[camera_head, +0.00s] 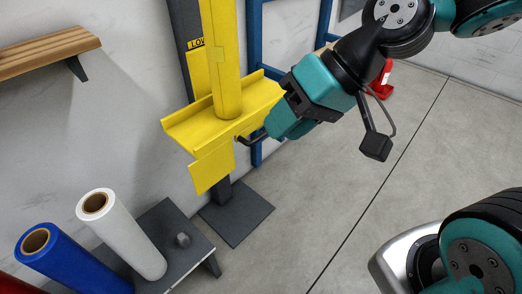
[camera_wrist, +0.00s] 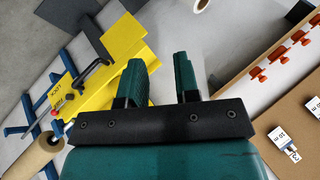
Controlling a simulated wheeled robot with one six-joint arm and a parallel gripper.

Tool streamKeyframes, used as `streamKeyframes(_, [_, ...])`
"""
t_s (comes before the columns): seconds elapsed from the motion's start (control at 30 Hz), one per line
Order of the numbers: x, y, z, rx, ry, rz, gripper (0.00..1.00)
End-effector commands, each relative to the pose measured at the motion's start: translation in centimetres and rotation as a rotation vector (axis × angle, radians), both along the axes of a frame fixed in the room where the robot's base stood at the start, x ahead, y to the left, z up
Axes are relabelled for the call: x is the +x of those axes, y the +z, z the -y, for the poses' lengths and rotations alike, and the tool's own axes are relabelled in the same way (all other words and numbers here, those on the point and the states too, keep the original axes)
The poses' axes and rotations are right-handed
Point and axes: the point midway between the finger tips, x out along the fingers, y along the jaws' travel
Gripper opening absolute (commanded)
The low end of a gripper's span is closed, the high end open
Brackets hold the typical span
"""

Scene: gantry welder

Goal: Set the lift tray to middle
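The yellow lift tray (camera_head: 185,130) sits on a dark upright column (camera_head: 188,30) in the head view. A yellow cylinder (camera_head: 226,70) stands upright on it. A yellow label starting "LOW" (camera_head: 195,43) is on the column above the tray. A black handle (camera_head: 252,138) sticks out from the tray's front; the handle also shows in the wrist view (camera_wrist: 92,72), left of my fingers. My gripper (camera_head: 282,128) is beside the tray's right end, close to the handle. In the wrist view my gripper (camera_wrist: 160,72) has its two teal fingers apart, with nothing seen between them.
A dark low stand (camera_head: 175,225) at lower left holds a white roll (camera_head: 125,235) and a blue roll (camera_head: 65,262). A wooden shelf (camera_head: 45,50) is on the left wall. Blue rails (camera_head: 254,50) stand behind the tray. Open floor (camera_head: 320,200) lies to the right.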

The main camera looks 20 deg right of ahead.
Motion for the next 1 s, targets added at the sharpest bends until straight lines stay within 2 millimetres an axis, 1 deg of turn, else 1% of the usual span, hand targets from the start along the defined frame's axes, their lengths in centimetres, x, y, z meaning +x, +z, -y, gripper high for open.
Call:
streamKeyframes(0.03, [1.2, -4.0, 0.3, 0.047, -0.060, -0.006, 0.29])
streamKeyframes(0.1, [2.8, -6.4, 0.6, 0.119, -0.142, -0.005, 0.29])
streamKeyframes(0.17, [4.1, -8.4, 1.0, 0.184, -0.214, -0.005, 0.29])
streamKeyframes(0.2, [5.1, -9.7, 1.4, 0.227, -0.264, -0.004, 0.29])
streamKeyframes(0.27, [6.5, -11.6, 2.1, 0.293, -0.341, -0.002, 0.29])
streamKeyframes(0.3, [7.4, -12.9, 2.6, 0.336, -0.392, 0.000, 0.29])
streamKeyframes(0.37, [8.7, -14.8, 3.7, 0.404, -0.473, 0.001, 0.29])
streamKeyframes(0.5, [11.7, -19.2, 6.7, 0.564, -0.665, 0.011, 0.29])
streamKeyframes(0.6, [13.5, -21.7, 9.2, 0.672, -0.794, 0.022, 0.29])
streamKeyframes(0.7, [14.7, -23.6, 11.5, 0.760, -0.898, 0.032, 0.29])
streamKeyframes(0.8, [15.4, -24.6, 13.1, 0.821, -0.970, 0.042, 0.29])
streamKeyframes(0.9, [15.8, -24.9, 14.0, 0.853, -1.007, 0.046, 0.29])
streamKeyframes(1.0, [16.2, -24.7, 14.1, 0.864, -1.017, 0.046, 0.29])
